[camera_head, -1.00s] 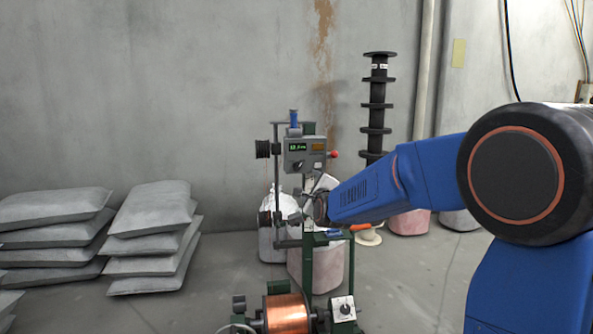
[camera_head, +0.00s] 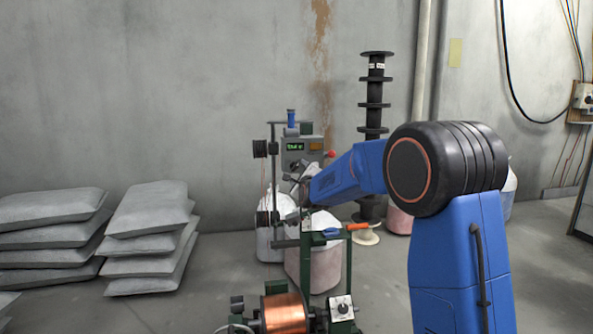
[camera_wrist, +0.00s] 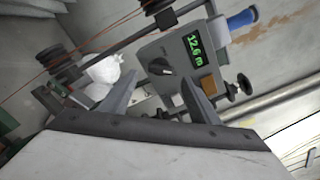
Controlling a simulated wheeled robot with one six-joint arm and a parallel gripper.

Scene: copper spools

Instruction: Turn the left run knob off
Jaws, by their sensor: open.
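A grey control box (camera_head: 301,148) with a lit green display stands on the winding machine. In the wrist view the box (camera_wrist: 178,66) is tilted, its display (camera_wrist: 196,50) reads 12.6 m, and a dark knob (camera_wrist: 160,68) sits on its face beside an orange button (camera_wrist: 209,86). My gripper (camera_wrist: 158,77) is open, with its two fingers apart and the knob seen between their tips. Contact cannot be told. In the head view my gripper (camera_head: 303,192) is just below the box and hides its lower face. A second knob (camera_head: 343,308) is on a low box beside the copper spool (camera_head: 285,313).
A red ball-ended lever (camera_head: 330,154) sticks out right of the control box. Grey sacks (camera_head: 148,240) are stacked at left. A black spool stack (camera_head: 375,95) stands behind.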

